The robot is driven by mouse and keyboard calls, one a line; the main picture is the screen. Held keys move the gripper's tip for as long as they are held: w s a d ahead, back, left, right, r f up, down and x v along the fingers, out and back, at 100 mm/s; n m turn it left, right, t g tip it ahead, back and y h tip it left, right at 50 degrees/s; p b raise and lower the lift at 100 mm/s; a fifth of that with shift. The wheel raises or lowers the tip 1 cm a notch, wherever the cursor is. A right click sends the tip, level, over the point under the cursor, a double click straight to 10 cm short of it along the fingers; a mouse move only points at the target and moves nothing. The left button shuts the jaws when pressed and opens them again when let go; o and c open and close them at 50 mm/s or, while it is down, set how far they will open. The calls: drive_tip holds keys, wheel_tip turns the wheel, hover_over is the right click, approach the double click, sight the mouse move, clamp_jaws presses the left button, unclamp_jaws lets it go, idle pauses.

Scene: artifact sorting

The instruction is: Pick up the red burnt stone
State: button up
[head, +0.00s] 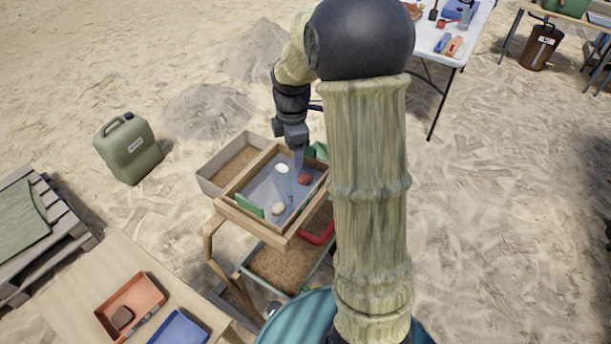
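The red burnt stone (305,179) lies in a wooden-framed tray (232,217) on a stand, near the tray's right side. A white stone (282,168) lies to its left, and a beige stone (278,208) lies nearer the tray's front. My gripper (297,167) points down over the tray's far side, close to the red stone and between it and the white stone. The fingers overlap in this view, so I cannot tell whether they are open or shut. No stone is visibly held. I cannot tell the fingers' exact height.
Green pieces sit at the tray's left and far ends. A sand-filled box (212,170) stands behind it, another sand box (272,268) below. A front-left table holds an orange tray (152,291) with a dark reddish-brown lump (122,317). A green canister (128,148) stands left.

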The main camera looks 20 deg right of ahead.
drive_tip(key=w+d+n, duration=0.5)
drive_tip(key=n, duration=0.3)
drive_tip(key=shift+w+r+g+p, duration=0.2)
drive_tip(key=shift+r+g+p, duration=0.05)
drive_tip(key=shift+g+p, duration=0.2)
drive_tip(key=shift+a+f, duration=0.1)
drive_tip(key=shift+a, duration=0.05)
drive_tip(key=p, duration=0.2)
hover_over(305, 175)
drive_tip(key=f, duration=1.2)
drive_tip(key=shift+w+a, duration=0.25)
drive_tip(key=shift+w, duration=0.1)
drive_tip(key=shift+s+d+f+p, duration=0.15)
drive_tip(key=shift+f+p, duration=0.4)
drive_tip(key=shift+f, duration=0.8)
drive_tip(key=shift+s+d+f+p, duration=0.15)
drive_tip(key=shift+f+p, duration=0.4)
drive_tip(key=shift+f, duration=0.75)
drive_tip(key=shift+a, duration=0.1)
